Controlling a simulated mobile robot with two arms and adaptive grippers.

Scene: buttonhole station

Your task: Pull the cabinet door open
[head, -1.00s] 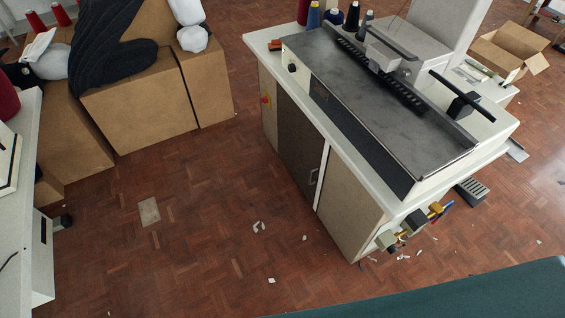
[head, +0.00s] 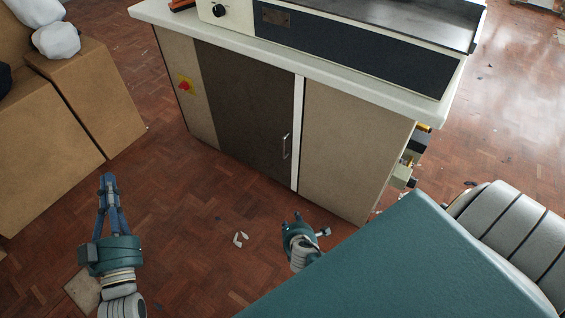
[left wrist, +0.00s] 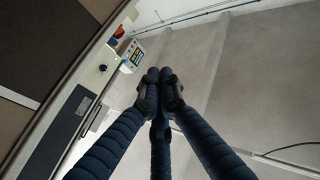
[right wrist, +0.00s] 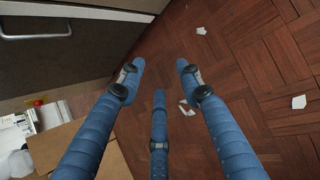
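The cabinet door (head: 245,108) is a dark brown panel in the front of the machine cabinet, and it is closed. Its metal bar handle (head: 285,146) is upright near the door's right edge. The handle also shows at the top left of the right wrist view (right wrist: 36,35). My right gripper (head: 291,218) is open and empty, below and in front of the handle, apart from it. In the right wrist view its fingers (right wrist: 160,68) are spread over the floor. My left gripper (head: 108,178) is further left, away from the cabinet, with its fingertips together in the left wrist view (left wrist: 160,74) and nothing between them.
A light panel (head: 345,150) is right of the door, past a white strip. A red button on a yellow plate (head: 184,86) is left of it. Cardboard boxes (head: 45,140) stand at the left. White scraps (head: 240,239) lie on the otherwise clear floor before the door.

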